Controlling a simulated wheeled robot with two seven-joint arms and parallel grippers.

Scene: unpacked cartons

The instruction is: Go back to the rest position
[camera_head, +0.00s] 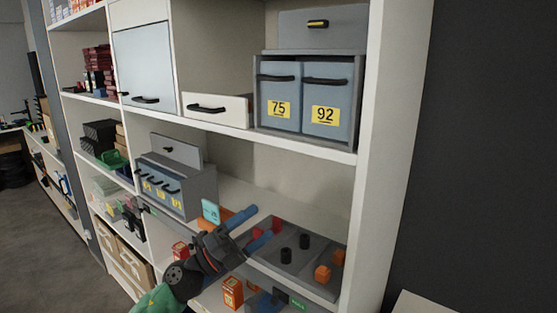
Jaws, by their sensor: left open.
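My left gripper (260,223) reaches in from the bottom over the lower shelf. A grey tray (318,288) lies on that shelf just to the right of the fingers. It holds black cylinders (286,255), orange pieces (322,273) and a red piece partly hidden by the gripper. My right gripper is not in view.
A shelf unit with a white right side panel (386,140) stands in front. Grey drawers labelled 75 (278,110) and 92 (326,115) are above. A small drawer box (176,190) stands left of the gripper. An orange box (233,293) sits below it.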

